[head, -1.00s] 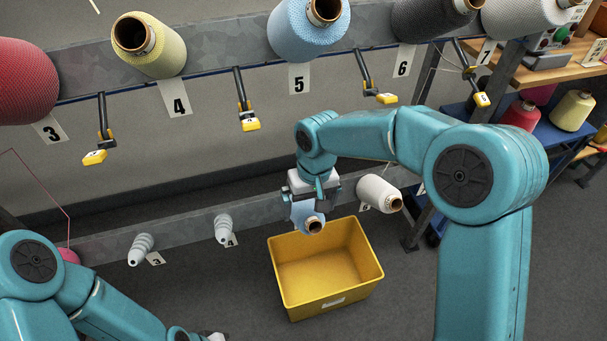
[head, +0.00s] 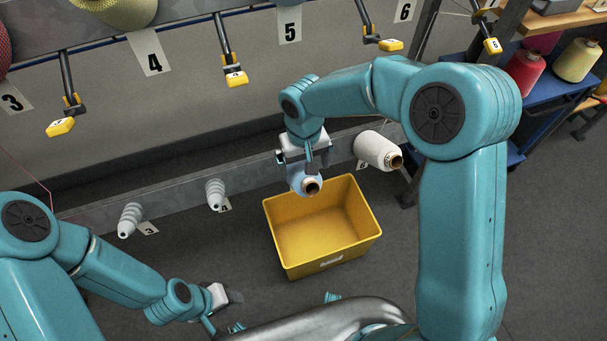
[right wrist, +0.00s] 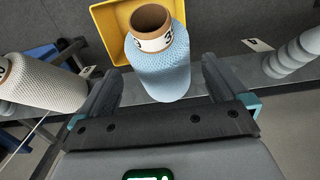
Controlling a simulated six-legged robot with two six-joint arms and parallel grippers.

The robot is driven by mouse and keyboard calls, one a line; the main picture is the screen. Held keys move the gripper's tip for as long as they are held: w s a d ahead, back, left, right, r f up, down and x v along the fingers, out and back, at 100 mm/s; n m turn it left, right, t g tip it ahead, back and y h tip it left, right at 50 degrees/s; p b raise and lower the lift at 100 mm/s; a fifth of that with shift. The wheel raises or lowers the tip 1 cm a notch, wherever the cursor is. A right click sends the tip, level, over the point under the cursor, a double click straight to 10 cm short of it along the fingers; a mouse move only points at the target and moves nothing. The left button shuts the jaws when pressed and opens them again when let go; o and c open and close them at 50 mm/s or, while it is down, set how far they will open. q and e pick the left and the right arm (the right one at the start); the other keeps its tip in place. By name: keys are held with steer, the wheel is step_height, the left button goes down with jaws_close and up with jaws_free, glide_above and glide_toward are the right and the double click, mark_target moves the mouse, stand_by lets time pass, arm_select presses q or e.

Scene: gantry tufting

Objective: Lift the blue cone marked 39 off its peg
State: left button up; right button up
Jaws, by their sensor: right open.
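The blue cone (head: 299,181) sits on the lower rail above a yellow bin, its brown core end facing out. In the right wrist view the blue cone (right wrist: 164,68) shows a white label on its core with a 3 and another digit only partly readable. My right gripper (head: 303,167) is open at the cone. In the right wrist view its two dark fingers stand on either side of the cone's body, with visible gaps. The peg is hidden inside the cone. My left gripper (head: 222,298) is low at the left, away from the cone; its finger opening is unclear.
The yellow bin (head: 284,262) stands on the floor below the cone. A white cone (head: 376,150) is to the right on the same rail. Empty pegs (head: 215,194) (head: 130,218) are to the left. Yellow-tipped arms (head: 236,78) hang from the upper rail.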

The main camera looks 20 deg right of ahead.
step_height(320, 180, down, 6)
steer(key=shift+r, duration=0.1)
steer(key=shift+w, duration=0.1)
steer(key=c, duration=1.3)
steer(key=shift+c, duration=0.3)
steer(key=shift+s+r, duration=0.15)
steer(key=shift+s, duration=0.05)
steer(key=shift+s+r, duration=0.25)
steer(key=shift+s, duration=0.05)
